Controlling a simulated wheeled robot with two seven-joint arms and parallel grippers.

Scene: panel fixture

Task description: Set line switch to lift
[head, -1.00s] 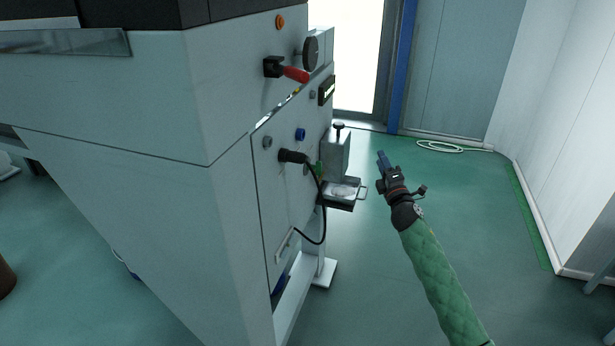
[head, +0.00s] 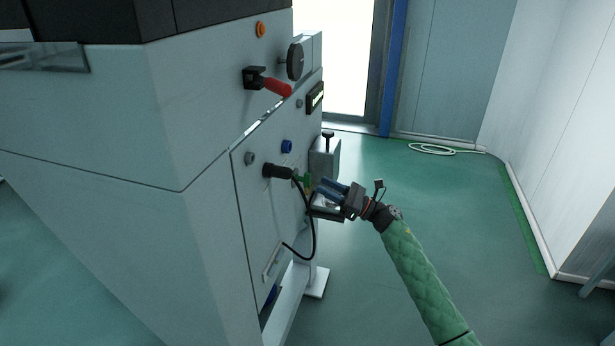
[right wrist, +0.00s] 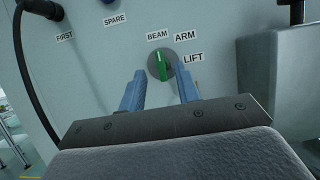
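The line switch is a green knob (right wrist: 162,65) on the panel, with the labels BEAM, ARM and LIFT around its upper and right side. Its grip stands nearly upright, with its upper end below BEAM. It also shows as a small green piece in the head view (head: 305,181). My right gripper (head: 322,187) points at the panel close to the knob. In the right wrist view its two blue fingers (right wrist: 161,84) are apart, one on each side of the knob's lower part, with gaps. Whether they reach its depth is unclear. My left gripper is out of view.
A black plug with a cable (head: 279,171) sits left of the switch. A red handle (head: 277,88) and black handwheel (head: 295,61) are above. A grey box (head: 325,157) and a small tray stand beside the switch.

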